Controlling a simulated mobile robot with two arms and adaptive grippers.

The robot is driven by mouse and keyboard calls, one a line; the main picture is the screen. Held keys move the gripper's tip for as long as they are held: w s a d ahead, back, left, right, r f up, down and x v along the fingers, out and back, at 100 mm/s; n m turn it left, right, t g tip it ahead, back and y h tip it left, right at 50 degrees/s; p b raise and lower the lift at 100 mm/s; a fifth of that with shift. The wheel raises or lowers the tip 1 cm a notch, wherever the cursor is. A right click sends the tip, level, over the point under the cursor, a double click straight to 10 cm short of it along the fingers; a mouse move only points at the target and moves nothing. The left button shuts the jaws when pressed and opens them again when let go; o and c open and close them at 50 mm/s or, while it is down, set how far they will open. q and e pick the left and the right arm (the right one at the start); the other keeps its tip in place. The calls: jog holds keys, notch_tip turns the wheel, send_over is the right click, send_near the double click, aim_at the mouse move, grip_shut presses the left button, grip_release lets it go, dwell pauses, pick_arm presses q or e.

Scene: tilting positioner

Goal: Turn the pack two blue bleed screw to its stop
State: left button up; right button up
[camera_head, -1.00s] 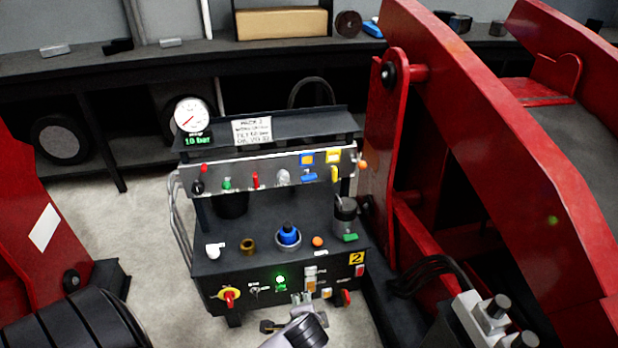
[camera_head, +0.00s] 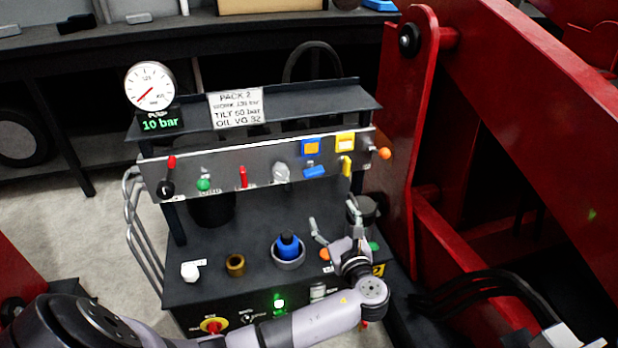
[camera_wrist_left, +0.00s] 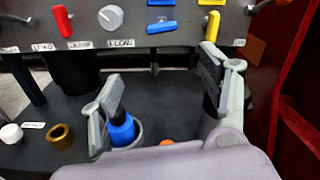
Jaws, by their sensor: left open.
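The control panel of pack two (camera_head: 240,170) carries a blue wing handle (camera_head: 315,171), lying nearly level below a blue square tag (camera_head: 310,147). I take this handle for the bleed screw; no readable label confirms it. The handle also shows at the top of the left wrist view (camera_wrist_left: 161,27). My left gripper (camera_head: 333,214) is open and empty, below the panel and over the right part of the deck. In the left wrist view my left gripper (camera_wrist_left: 160,82) has its fingers spread, with the blue handle ahead between them and apart from both. My right gripper is out of view.
A yellow handle (camera_head: 346,166) stands close right of the blue one; a grey flow knob (camera_head: 281,173) is left. The gauge display (camera_head: 160,124) reads 10 bar. Red steelwork (camera_head: 420,120) rises at right.

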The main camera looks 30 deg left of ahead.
pick_arm(q)
jog(key=b, duration=0.3)
send_near(315, 174)
jog(key=x, duration=0.9)
jog(key=shift+a, duration=0.1)
jog(key=shift+w+a+r, duration=0.1)
jog(key=shift+w+a, duration=0.1)
jog(key=shift+a, duration=0.15)
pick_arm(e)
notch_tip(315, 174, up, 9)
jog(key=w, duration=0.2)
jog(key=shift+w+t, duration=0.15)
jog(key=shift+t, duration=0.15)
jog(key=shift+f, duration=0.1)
pick_arm(q)
jog(key=c, duration=1.2)
jog(key=shift+o, duration=0.2)
